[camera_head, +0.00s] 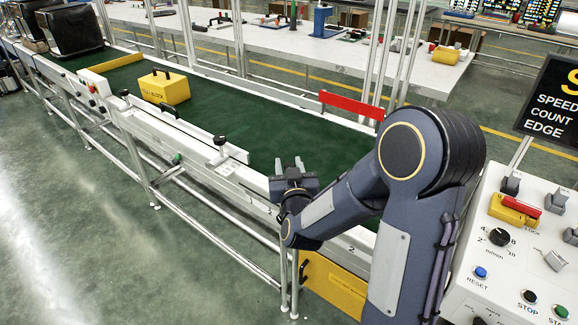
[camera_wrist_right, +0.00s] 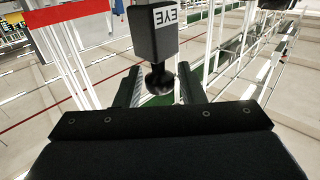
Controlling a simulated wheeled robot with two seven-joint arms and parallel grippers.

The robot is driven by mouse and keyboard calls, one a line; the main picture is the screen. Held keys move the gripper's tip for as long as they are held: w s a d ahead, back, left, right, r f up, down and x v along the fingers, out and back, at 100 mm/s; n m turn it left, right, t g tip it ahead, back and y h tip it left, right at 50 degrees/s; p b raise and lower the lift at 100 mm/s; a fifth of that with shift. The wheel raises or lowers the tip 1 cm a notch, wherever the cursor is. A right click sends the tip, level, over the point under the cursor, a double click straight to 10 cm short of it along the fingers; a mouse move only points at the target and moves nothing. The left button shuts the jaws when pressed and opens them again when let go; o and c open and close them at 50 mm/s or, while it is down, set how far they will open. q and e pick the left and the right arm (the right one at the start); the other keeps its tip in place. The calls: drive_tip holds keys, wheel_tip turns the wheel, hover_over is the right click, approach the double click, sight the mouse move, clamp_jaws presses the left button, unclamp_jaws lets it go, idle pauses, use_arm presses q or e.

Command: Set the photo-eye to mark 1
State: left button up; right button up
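The photo-eye (camera_wrist_right: 153,32) is a dark box labelled EYE, upside down in the right wrist view, with a round black knob (camera_wrist_right: 158,79) on its near end. My right gripper (camera_head: 288,165) is over the near rail of the conveyor (camera_head: 238,178) in the head view. In the wrist view its two fingers are apart, one on each side of the knob, with visible gaps. The photo-eye cannot be made out clearly in the head view, around my gripper. A small numeral 2 (camera_head: 352,249) shows on the rail, right of my gripper. My left gripper is out of view.
A yellow block with a black handle (camera_head: 165,87) sits on the green belt (camera_head: 232,108). A red bar (camera_head: 350,105) stands at the far belt edge. Black-knobbed brackets (camera_head: 220,141) line the near rail. A control panel (camera_head: 530,255) is at right. Floor at left is clear.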

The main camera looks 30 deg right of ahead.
clamp_jaws()
